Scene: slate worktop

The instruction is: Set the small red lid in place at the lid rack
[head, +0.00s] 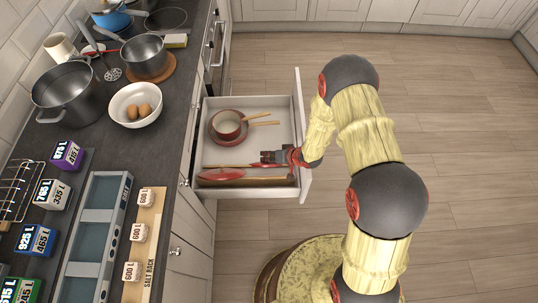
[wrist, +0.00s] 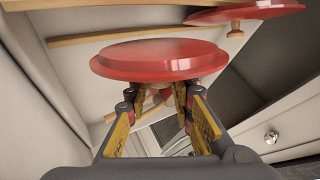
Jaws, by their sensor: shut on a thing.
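My gripper (head: 266,158) reaches into the open drawer. In the wrist view my gripper (wrist: 157,92) is shut beneath a red lid (wrist: 160,60), taken here as the small red lid, with its fingers at the knob side; the knob itself is hidden. In the head view this lid (head: 237,165) shows nearly edge-on, left of the fingers. The lid rack (head: 272,181) is a pair of wooden bars near the drawer's front side; a bar (wrist: 85,37) also shows in the wrist view. Another red lid (head: 220,174) stands at the rack, its wooden knob visible in the wrist view (wrist: 236,27).
A red pan (head: 228,125) with wooden handles sits farther back in the drawer. The drawer wall (head: 302,120) rises close beside my gripper. The worktop (head: 163,110) at left holds pots, a bowl of eggs and labelled blocks.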

